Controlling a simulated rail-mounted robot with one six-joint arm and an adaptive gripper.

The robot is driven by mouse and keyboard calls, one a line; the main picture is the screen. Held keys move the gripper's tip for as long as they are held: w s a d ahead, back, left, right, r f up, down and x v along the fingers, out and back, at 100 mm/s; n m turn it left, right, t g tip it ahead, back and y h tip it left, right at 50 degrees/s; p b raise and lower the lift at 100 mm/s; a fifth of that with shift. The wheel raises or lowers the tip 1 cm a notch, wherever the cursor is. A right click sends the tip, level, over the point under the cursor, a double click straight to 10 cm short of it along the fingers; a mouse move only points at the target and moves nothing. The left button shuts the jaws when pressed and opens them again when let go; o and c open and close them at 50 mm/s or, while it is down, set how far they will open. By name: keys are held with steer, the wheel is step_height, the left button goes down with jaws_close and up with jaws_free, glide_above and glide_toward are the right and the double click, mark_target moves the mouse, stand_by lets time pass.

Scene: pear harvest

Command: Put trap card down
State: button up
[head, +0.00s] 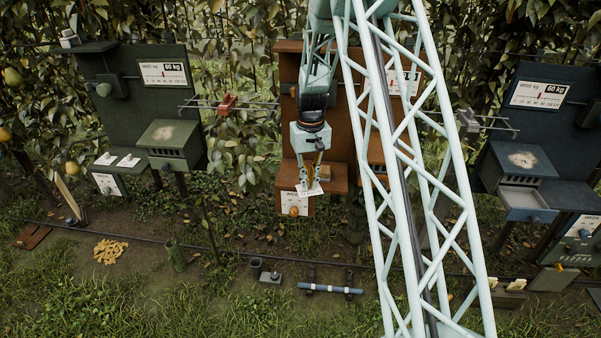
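My gripper (310,184) hangs in the centre of the head view, pointing down in front of the brown station. A small white card with faint markings (311,193), which looks like the trap card, is at its fingertips. The fingers appear closed on it, and it sits slightly tilted at the front of the brown ledge (339,180). I cannot tell whether the card touches the ledge.
A blue-grey station (536,130) with an open drawer (526,200) stands at right. My lattice arm hides part of the brown station (290,75). A red clip (228,104) sits on a wire. A yellow pile (110,251) and a bar (330,289) lie on the ground.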

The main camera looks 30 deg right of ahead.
glide_above(297, 178)
steer(key=shift+s+d+f+p, duration=0.1)
steer(key=shift+s+f+p, duration=0.15)
steer(key=shift+f, duration=0.35)
steer(key=shift+w, duration=0.1)
steer(key=shift+w, duration=0.1)
steer(key=shift+w+f, duration=0.15)
steer(key=shift+f, duration=1.65)
steer(key=shift+f, duration=0.15)
steer(key=o, duration=0.5)
steer(key=shift+o, duration=0.7)
